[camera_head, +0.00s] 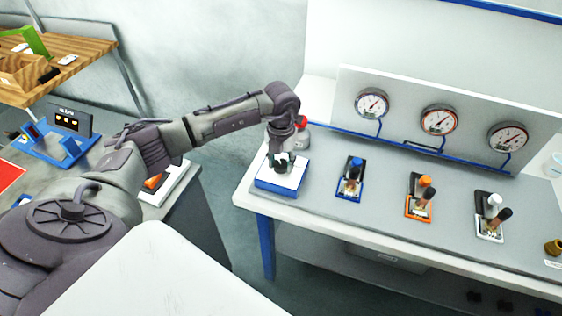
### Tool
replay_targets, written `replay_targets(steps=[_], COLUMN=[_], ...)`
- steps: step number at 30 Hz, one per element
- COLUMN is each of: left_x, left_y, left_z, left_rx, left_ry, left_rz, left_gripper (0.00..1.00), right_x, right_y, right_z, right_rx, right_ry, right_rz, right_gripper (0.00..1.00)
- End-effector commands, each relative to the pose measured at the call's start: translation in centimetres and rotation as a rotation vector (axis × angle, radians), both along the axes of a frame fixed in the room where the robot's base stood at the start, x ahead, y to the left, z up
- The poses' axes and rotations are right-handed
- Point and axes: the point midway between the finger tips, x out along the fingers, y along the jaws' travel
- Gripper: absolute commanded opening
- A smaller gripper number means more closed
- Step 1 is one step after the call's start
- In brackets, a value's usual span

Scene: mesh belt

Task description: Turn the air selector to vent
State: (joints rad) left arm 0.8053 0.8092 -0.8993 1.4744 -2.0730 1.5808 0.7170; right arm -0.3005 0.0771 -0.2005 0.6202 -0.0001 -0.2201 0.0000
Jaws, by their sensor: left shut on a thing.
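My left gripper (282,163) points down over a white-topped block with blue sides (270,187) at the left end of the grey bench. It is shut on a small dark part on top of that block, which looks like the air selector's handle. The fingers cover most of this part, so I cannot read its setting or any vent mark. My right gripper is not in view.
Blue (354,164), orange (425,181) and white (494,199) capped valves stand along the bench (320,205), below three gauges (438,121) on a white panel. A red-topped fitting (301,122) is close behind my gripper. Another table with a blue holder (47,151) is at left.

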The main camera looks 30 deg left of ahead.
Motion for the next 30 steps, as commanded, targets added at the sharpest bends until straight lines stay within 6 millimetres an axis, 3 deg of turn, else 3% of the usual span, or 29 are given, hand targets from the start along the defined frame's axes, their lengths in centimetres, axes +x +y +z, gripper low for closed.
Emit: replay_targets(steps=[11, 30], left_x=[0.1, 0.1], left_y=[0.0, 0.1], left_z=[-0.3, -0.3], left_rx=[0.001, 0.003], left_ry=[-0.004, -0.003], left_rz=[-0.163, -0.758], left_gripper=[0.08, 0.08], right_x=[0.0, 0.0], right_y=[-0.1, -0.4], right_z=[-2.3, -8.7], right_rx=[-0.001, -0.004], right_ry=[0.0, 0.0], right_rz=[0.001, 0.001], right_gripper=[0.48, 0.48])
